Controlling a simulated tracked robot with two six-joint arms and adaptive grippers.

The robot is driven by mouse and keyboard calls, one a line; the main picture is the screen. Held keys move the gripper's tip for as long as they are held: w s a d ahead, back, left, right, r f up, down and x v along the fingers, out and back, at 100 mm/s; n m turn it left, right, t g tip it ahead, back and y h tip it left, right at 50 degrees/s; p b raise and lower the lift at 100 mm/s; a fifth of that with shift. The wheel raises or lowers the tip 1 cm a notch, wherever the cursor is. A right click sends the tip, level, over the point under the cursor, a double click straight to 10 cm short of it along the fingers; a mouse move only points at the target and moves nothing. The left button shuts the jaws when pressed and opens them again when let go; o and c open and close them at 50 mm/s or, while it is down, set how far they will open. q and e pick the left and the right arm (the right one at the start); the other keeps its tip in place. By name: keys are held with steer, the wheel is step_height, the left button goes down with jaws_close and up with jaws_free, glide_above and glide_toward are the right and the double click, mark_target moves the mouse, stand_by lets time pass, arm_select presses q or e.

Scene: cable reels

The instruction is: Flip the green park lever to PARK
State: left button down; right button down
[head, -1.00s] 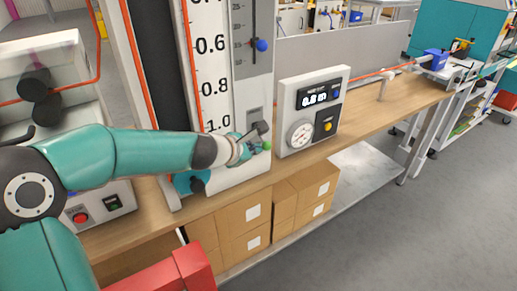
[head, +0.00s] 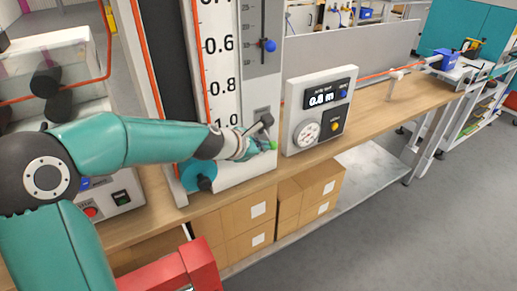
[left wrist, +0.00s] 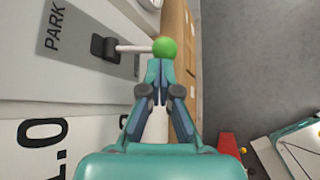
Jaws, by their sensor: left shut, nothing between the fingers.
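The green park lever ends in a round green knob (left wrist: 164,48) on a pale rod from a black pivot (left wrist: 105,47) in a grey plate. The word PARK (left wrist: 54,26) is printed on that plate. The rod sticks straight out from the panel. My left gripper (left wrist: 158,84) is shut and empty, its fingertips right at the knob; whether they touch it I cannot tell. My right gripper is not in view.
The tall scale panel (head: 221,70) with a blue-knobbed slider (head: 268,45) rises above the lever. A meter box (head: 318,108) reading 0.8 m stands to its right on the wooden bench (head: 385,112). Cardboard boxes (head: 250,212) sit below.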

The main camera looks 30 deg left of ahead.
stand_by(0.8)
arm_select(q)
steer(key=shift+r+p, duration=0.75)
steer(key=shift+p, duration=0.1)
steer(key=s+a+r, duration=0.1)
steer(key=s, duration=0.4)
steer(key=s+a+r, duration=0.1)
steer(key=s, duration=0.5)
steer(key=shift+a+r+b, duration=0.3)
steer(key=shift+r+b, duration=0.1)
steer(key=shift+b, duration=0.05)
steer(key=shift+w, duration=0.1)
